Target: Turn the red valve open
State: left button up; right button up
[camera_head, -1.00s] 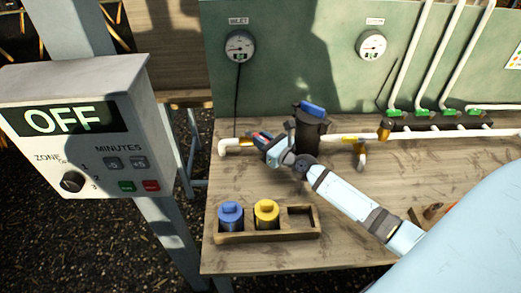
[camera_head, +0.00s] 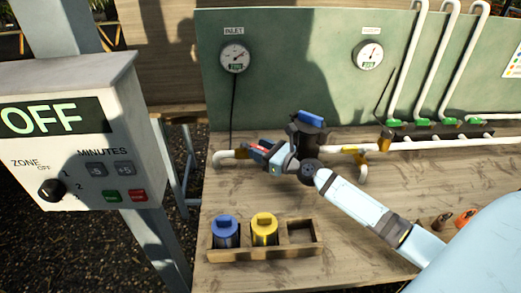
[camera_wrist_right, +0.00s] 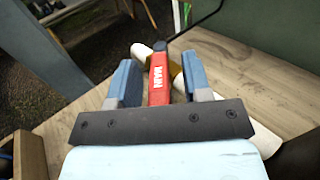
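The red valve handle, marked MAIN (camera_wrist_right: 158,80), stands between the two blue fingers of my right gripper (camera_wrist_right: 157,80) in the right wrist view. Gaps show on both sides of the handle, so the gripper is open around it, not clamped. In the head view the right gripper (camera_head: 257,152) is at the white inlet pipe (camera_head: 225,156), left of the dark canister with a blue top (camera_head: 311,119). Only a little red of the handle shows there. The brass valve body is mostly hidden behind the gripper. My left gripper is not in view.
A wooden rack (camera_head: 262,255) with a blue and a yellow cartridge stands at the bench's front. A controller box reading OFF (camera_head: 75,130) is at the left. A green panel (camera_head: 300,75) with two gauges rises behind. Bare bench lies between rack and pipes.

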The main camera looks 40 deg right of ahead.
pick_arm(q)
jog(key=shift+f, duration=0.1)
pick_arm(e)
jog(key=shift+s+f, duration=0.15)
jog(key=shift+s, duration=0.1)
jog(key=b+v, duration=0.3)
jog(key=v, duration=0.9)
jog(key=shift+s+d+b, duration=0.1)
jog(key=shift+s+b, duration=0.2)
jog(key=shift+b, duration=0.05)
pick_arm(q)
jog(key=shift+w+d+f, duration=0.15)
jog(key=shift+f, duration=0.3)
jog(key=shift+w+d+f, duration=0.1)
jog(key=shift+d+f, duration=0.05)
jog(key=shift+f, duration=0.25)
pick_arm(e)
jog(key=shift+s+d, duration=0.15)
jog(key=shift+s, duration=0.15)
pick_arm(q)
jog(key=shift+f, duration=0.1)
